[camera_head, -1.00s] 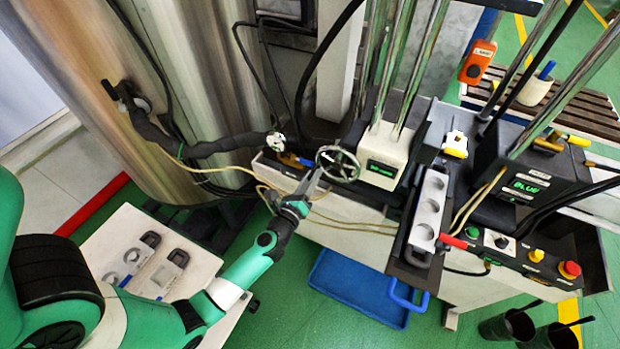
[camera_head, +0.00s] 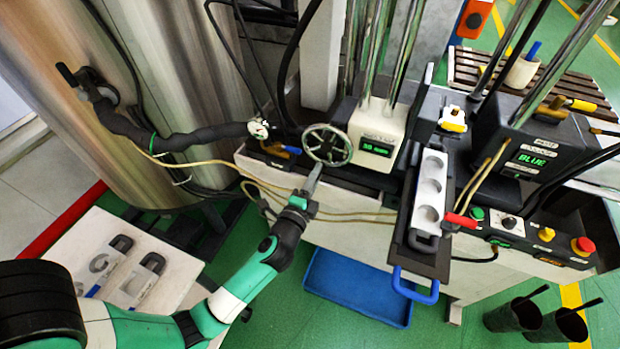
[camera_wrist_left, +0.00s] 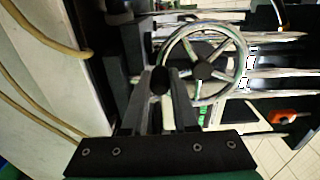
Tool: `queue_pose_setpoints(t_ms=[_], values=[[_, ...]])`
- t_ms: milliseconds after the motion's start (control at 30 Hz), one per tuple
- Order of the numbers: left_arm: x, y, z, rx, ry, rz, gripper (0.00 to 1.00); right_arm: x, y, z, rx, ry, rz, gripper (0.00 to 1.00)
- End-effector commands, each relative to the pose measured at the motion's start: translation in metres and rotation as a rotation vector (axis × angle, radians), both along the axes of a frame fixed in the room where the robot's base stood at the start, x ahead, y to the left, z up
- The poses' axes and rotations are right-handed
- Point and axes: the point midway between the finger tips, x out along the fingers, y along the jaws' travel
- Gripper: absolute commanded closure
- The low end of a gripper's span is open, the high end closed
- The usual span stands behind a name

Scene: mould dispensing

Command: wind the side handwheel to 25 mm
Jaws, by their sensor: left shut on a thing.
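The side handwheel (camera_head: 327,145) is a grey spoked wheel on the left side of the machine. It also shows in the left wrist view (camera_wrist_left: 203,69). My left gripper (camera_head: 317,170) reaches its near edge from below. In the left wrist view the fingers (camera_wrist_left: 161,84) are shut on the wheel's dark handle knob, at the rim's left side. The knob is partly hidden between the fingers. A white housing with a green display (camera_head: 377,149) stands right of the wheel; its small digits look like 30 mm. My right gripper is not in view.
Hoses (camera_head: 225,163) run just left of and below the wheel. A grey mould tray (camera_head: 428,195) with round cavities lies to the right. A blue bin (camera_head: 357,289) is on the floor below. A control panel (camera_head: 525,240) with buttons is at right.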

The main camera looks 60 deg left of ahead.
Motion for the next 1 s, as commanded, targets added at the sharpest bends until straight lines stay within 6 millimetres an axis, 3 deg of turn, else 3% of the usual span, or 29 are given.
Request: queue_pose_setpoints(t_ms=[100,400,1000], values=[[0.005,-0.006,-0.004,-0.076,-0.066,-0.002,1.00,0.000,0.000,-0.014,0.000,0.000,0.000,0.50],[0.012,-0.014,-0.002,-0.226,-0.191,-0.001,1.00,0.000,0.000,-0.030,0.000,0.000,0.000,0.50],[0.016,-0.019,0.002,-0.297,-0.251,-0.001,1.00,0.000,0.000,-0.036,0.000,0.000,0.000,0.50]])
